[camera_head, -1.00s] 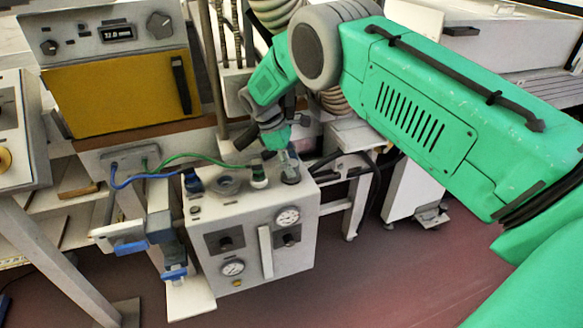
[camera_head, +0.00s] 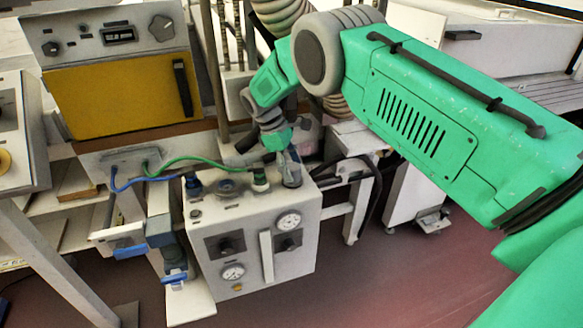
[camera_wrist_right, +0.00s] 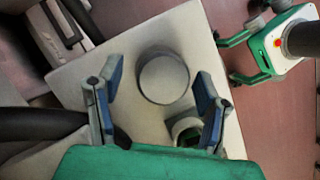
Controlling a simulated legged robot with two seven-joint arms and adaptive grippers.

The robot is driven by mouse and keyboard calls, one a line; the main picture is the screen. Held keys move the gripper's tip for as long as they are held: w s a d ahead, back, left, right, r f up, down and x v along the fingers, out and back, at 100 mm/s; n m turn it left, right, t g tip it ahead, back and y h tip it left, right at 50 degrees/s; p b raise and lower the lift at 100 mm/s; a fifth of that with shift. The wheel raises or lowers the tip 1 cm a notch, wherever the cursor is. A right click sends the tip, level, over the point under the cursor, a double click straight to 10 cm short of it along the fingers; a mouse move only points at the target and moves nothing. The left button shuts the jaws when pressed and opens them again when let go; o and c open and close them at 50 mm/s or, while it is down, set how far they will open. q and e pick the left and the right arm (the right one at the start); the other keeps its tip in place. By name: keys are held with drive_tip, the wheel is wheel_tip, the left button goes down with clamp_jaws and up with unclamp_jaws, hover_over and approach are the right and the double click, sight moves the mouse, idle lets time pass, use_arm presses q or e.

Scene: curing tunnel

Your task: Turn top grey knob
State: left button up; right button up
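A metal box (camera_head: 205,281) has several fittings on its top. The round grey knob (camera_wrist_right: 163,80) is on top; in the head view (camera_head: 291,180) it is at the right end, partly hidden by my right gripper. My right gripper (camera_head: 287,158) points down over it from behind the green arm. In the wrist view (camera_wrist_right: 158,71) its two blue-padded fingers are apart, one on each side of the knob, with no clear contact. A green gripper, which appears to be my left (camera_wrist_right: 238,58), is at the upper right of the wrist view with fingers apart; I do not see it in the head view.
A green-capped connector (camera_head: 260,181) with a green hose stands beside the knob. A blue connector (camera_head: 193,184) is farther left. Two gauges (camera_head: 289,221) are on the box front. A yellow-doored oven (camera_head: 115,95) stands behind. Red floor (camera_head: 380,285) is open in front.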

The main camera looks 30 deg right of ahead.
sight(292, 165)
drive_tip(key=shift+s+r, duration=0.1)
drive_tip(key=shift+r, duration=0.05)
wheel_tip(292, 165, up, 10)
drive_tip(key=shift+f, duration=0.2)
